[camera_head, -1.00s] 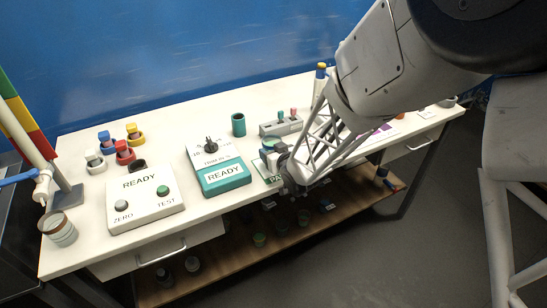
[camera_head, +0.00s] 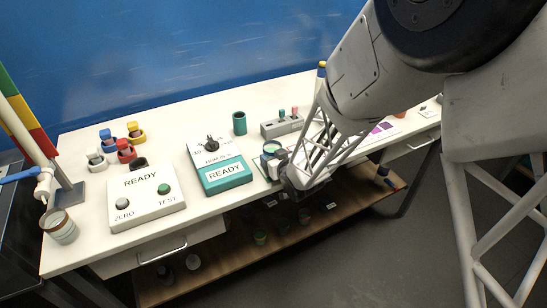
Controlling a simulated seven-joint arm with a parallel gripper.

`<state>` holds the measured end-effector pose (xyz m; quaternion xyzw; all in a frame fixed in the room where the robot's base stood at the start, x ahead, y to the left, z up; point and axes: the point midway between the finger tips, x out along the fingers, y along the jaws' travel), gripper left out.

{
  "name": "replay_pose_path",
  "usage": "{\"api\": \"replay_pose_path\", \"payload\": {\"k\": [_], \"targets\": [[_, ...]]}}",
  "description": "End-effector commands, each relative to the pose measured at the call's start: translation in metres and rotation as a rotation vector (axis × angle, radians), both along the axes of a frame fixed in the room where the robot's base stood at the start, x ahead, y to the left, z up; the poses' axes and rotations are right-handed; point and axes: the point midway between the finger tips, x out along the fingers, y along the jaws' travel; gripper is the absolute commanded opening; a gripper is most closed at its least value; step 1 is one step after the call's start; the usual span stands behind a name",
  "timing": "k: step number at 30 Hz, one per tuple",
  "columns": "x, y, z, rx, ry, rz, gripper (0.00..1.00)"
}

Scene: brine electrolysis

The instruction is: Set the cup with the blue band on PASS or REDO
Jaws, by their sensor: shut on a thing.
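My gripper (camera_head: 277,161) is at the front edge of the white table, right of the teal READY box. It is shut on a small cup (camera_head: 271,147) with a greenish top, which looks upright. The arm and gripper hide much of this cup, and I cannot make out its band colour. A green-edged pad (camera_head: 262,170) shows only as a sliver beside the gripper. Its label is hidden now, and I cannot tell whether the cup touches it. No REDO marking is readable.
The teal READY box (camera_head: 224,174) with a black knob is close on the left. A white READY box (camera_head: 146,197) with two buttons stands farther left. A green cylinder (camera_head: 239,123) and a grey block with pegs (camera_head: 282,127) stand behind.

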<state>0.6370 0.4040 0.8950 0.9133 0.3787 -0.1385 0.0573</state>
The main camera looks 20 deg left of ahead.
Motion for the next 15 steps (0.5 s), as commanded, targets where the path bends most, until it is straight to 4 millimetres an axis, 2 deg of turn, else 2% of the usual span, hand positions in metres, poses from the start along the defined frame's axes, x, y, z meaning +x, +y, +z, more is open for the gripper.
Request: {"api": "replay_pose_path", "payload": {"k": [11, 12, 15], "targets": [[0.0003, 0.0002, -0.0020, 0.001, -0.001, 0.000, 0.27], [0.0002, 0.0001, -0.0027, 0.000, 0.000, 0.000, 0.62], [0.0002, 0.0001, -0.0024, 0.001, -0.001, 0.000, 0.78]]}}
